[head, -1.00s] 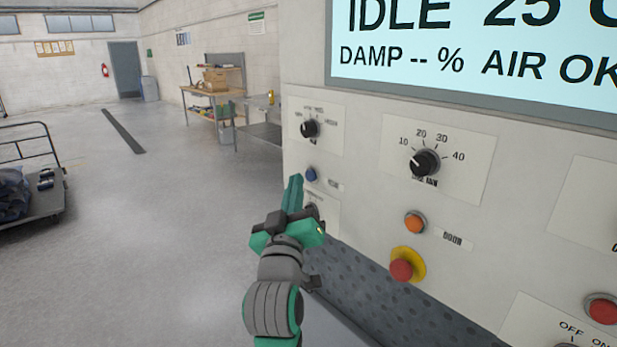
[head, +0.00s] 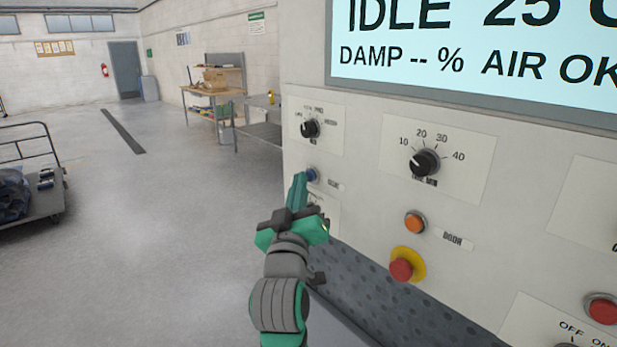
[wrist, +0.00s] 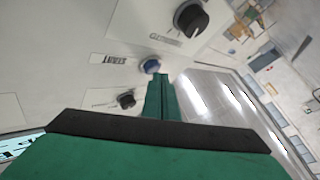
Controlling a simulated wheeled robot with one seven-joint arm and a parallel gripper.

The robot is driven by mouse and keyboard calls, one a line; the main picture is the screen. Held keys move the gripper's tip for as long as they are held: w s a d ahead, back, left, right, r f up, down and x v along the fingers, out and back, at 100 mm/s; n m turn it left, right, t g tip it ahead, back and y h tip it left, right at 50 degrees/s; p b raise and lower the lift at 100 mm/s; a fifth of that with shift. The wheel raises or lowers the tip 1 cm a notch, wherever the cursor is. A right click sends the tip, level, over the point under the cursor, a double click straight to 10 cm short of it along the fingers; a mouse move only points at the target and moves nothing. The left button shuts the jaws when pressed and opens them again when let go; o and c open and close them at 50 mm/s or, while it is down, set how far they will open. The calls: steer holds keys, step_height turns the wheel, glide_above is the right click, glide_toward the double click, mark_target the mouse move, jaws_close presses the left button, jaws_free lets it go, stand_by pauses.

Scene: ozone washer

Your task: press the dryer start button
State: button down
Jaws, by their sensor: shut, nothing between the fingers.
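The dryer panel (head: 365,205) carries a blue button (head: 312,174) at its left side, below a black knob (head: 311,128). A small label right of the blue button is too blurred to read in the head view; in the wrist view it seems to read "START". My gripper (head: 299,178) is shut and empty, its green fingertips just beside the blue button. In the wrist view the blue button (wrist: 150,66) sits just beyond the closed fingertips (wrist: 160,76). I cannot tell whether they touch.
The panel also holds a numbered dial (head: 425,163), an orange button (head: 415,222) and a red button on a yellow ring (head: 402,269). The display (head: 480,45) reads IDLE. A cart (head: 30,190) stands far left; the floor between is clear.

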steer(key=shift+w+d, duration=0.25)
steer(key=shift+d, duration=0.1)
stand_by(0.4)
steer(key=shift+s+a, duration=0.1)
stand_by(0.3)
steer(key=shift+s+a, duration=0.5)
steer(key=shift+a, duration=0.15)
steer(key=s+a, duration=0.1)
steer(key=a, duration=0.1)
steer(key=s+a, duration=0.2)
stand_by(0.5)
steer(key=shift+f, duration=0.1)
stand_by(0.4)
